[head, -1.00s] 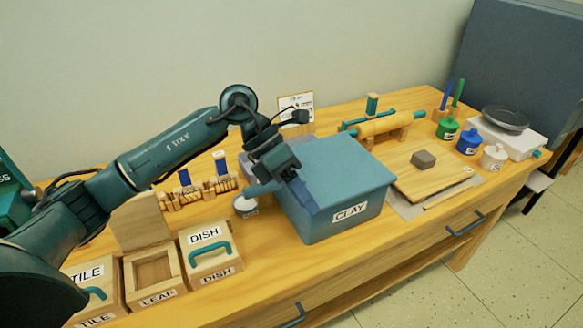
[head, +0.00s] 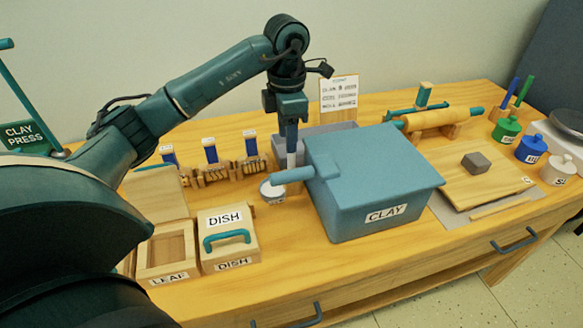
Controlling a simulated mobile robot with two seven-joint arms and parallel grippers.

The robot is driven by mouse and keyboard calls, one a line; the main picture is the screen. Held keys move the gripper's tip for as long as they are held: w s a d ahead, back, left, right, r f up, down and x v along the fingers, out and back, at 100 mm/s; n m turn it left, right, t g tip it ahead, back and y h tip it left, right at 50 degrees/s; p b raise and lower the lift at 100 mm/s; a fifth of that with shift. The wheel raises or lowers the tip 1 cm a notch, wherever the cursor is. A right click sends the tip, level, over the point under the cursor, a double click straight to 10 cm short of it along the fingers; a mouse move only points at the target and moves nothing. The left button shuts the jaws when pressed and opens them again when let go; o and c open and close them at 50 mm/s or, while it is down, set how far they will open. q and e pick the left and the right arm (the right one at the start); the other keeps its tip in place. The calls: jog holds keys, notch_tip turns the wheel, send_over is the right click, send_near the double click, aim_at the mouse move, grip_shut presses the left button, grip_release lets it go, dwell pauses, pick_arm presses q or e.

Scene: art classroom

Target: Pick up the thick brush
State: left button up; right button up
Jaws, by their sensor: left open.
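Two upright brush-like handles, one blue (head: 510,86) and one green (head: 525,90), stand in a wooden holder (head: 498,113) at the back right. I cannot tell from this view which is the thick brush. My left gripper (head: 291,163) is open and points down at the left side of the blue CLAY box (head: 375,185). It is far to the left of the holder. Its fingertips are close to a teal cylinder (head: 292,175) beside the box; I cannot tell whether they touch. My right gripper is not in view.
A rolling pin (head: 430,118) on supports and a wooden board (head: 460,185) with a grey block (head: 476,162) lie right of the box. Lidded green (head: 506,130), blue (head: 531,149) and white (head: 557,170) pots stand near the holder. A DISH box (head: 228,250) is at front left.

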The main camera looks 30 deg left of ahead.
aim_at(291, 165)
pick_arm(q)
jog(key=f, duration=0.3)
jog(key=w+f, duration=0.1)
jog(key=f, duration=0.1)
jog(key=shift+d+f, duration=0.1)
jog(key=shift+d, duration=0.05)
grip_shut()
